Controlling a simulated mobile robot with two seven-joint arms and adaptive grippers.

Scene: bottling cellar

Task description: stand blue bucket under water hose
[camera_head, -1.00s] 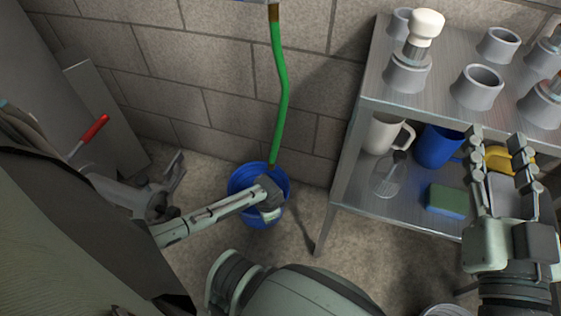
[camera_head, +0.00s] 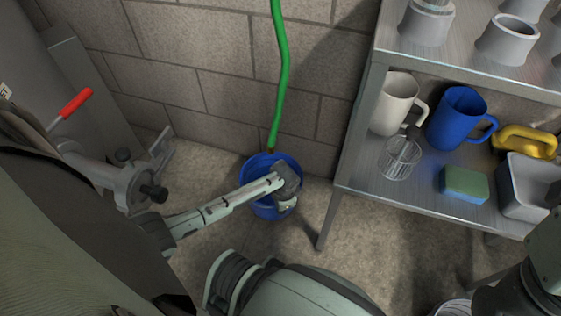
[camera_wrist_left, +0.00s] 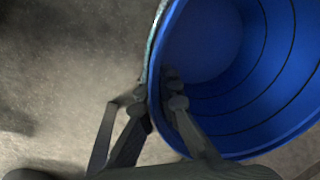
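The blue bucket (camera_head: 256,168) is upright beside the block wall, low by the floor; I cannot tell whether it touches the floor. The green water hose (camera_head: 283,75) hangs down the wall, its lower end at the bucket's back rim in the picture. My left gripper (camera_head: 287,190) is at the bucket's near right side. In the left wrist view, its fingers (camera_wrist_left: 157,90) close around the wall of the bucket (camera_wrist_left: 235,110), one inside and one outside. My right gripper is out of view; only part of that arm shows at lower right.
A metal shelf (camera_head: 350,190) stands right of the bucket, its leg close by. It holds a white mug (camera_head: 393,103), blue mug (camera_head: 455,120), whisk (camera_head: 400,158) and sponge (camera_head: 464,184). A red-handled lever (camera_head: 75,102) is at left.

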